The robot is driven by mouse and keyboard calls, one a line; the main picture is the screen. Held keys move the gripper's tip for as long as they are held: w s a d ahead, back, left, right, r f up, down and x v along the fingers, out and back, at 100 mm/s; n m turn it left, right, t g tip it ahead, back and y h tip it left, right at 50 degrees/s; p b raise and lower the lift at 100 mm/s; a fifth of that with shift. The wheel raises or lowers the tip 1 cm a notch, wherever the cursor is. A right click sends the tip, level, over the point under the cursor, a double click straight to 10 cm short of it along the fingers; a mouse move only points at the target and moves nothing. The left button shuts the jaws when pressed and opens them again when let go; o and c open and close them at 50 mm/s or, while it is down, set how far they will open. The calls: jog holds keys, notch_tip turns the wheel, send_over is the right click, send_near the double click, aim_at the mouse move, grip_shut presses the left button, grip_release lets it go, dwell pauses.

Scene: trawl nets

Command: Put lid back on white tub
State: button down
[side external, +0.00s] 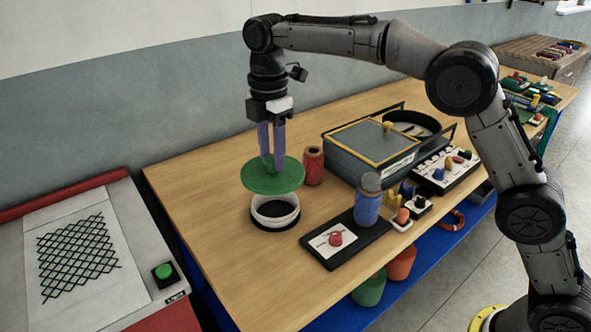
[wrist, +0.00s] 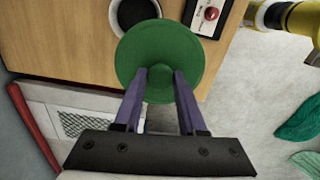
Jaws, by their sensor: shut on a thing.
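The lid is a flat green disc (side external: 273,176), also seen large in the wrist view (wrist: 150,50). My gripper (side external: 271,160) points down with its purple fingers shut on the middle of the lid, likely on a raised knob. The white tub (side external: 276,221) stands on the table with its top open and a dark ring around its base. The lid is held above the tub, roughly level and apart from it, a little to its left and toward the back in the side view. In the wrist view the lid partly hides the tub (wrist: 117,24).
A red spool (side external: 313,166) stands close behind the lid. A blue jar (side external: 368,203) and a dark board with a red knob (side external: 336,238) are to the right. A grey box with a glass top (side external: 342,165) is behind. The table left of the tub is clear.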

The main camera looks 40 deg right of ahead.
jog(key=shift+m, duration=0.3)
jog(key=w+f, duration=0.1)
jog(key=w+d+f, duration=0.1)
jog(key=w, duration=0.1)
jog(key=w+d, duration=0.1)
jog(key=shift+w+f, duration=0.15)
jog(key=shift+f, duration=0.25)
jog(key=shift+m, duration=0.3)
jog(key=shift+w+d+f, duration=0.4)
jog(key=shift+f, duration=1.4)
jog(key=shift+w+d+f, duration=0.35)
jog(key=shift+d+f, duration=0.1)
jog(key=shift+f, duration=1.3)
jog(key=shift+w+d+f, duration=0.4)
jog(key=shift+f, duration=1.4)
jog(key=shift+f, duration=0.25)
grip_release()
jog(key=shift+r, duration=0.15)
